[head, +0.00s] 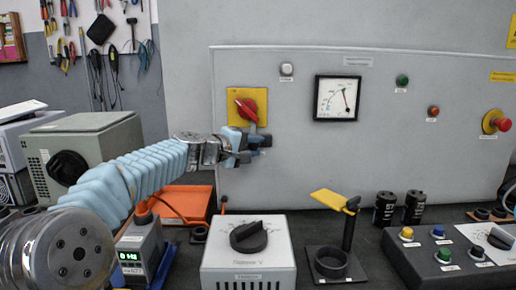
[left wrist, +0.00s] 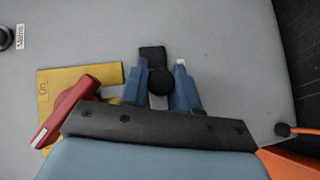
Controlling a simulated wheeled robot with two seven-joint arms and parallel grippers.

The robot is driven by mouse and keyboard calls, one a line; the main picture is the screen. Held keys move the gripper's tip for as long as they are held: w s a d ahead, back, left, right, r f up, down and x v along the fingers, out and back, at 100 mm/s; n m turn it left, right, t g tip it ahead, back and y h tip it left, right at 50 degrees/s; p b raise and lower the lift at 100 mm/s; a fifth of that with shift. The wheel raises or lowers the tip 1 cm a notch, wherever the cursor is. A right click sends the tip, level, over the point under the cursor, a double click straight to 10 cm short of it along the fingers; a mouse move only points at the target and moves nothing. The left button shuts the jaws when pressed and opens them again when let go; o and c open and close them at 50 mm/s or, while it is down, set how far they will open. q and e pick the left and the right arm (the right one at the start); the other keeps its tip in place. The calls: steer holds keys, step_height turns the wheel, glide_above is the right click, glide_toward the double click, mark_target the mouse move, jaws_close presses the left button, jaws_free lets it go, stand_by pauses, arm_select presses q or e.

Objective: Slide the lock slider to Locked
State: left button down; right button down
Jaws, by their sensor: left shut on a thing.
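The lock slider (left wrist: 152,54) shows in the left wrist view as a black tab with a round black knob, just beside the yellow plate (left wrist: 62,83) on the grey panel. My left gripper (left wrist: 161,84) has its two blue fingers on either side of the knob and is shut on it. In the head view my left gripper (head: 258,143) is at the panel, below the red rotary handle (head: 247,108); it hides most of the slider there. The red handle is turned at a slant in the left wrist view, close to the gripper's left side. My right gripper is not in view.
The panel has a dial gauge (head: 337,98), lamps and a red mushroom button (head: 495,121). Below on the bench are a white box with a black knob (head: 248,237), a yellow-handled tool (head: 334,201), black capacitors (head: 385,208) and an orange tray (head: 187,201).

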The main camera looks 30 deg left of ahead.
arm_select(q)
steer(key=shift+s+a, duration=0.5)
steer(key=shift+a, duration=0.4)
steer(key=c, duration=0.9)
jaws_free()
steer(key=shift+s+a, duration=0.1)
steer(key=shift+o, duration=0.2)
steer(key=b+v, duration=0.3)
steer(key=v, duration=1)
steer(key=shift+s, duration=0.4)
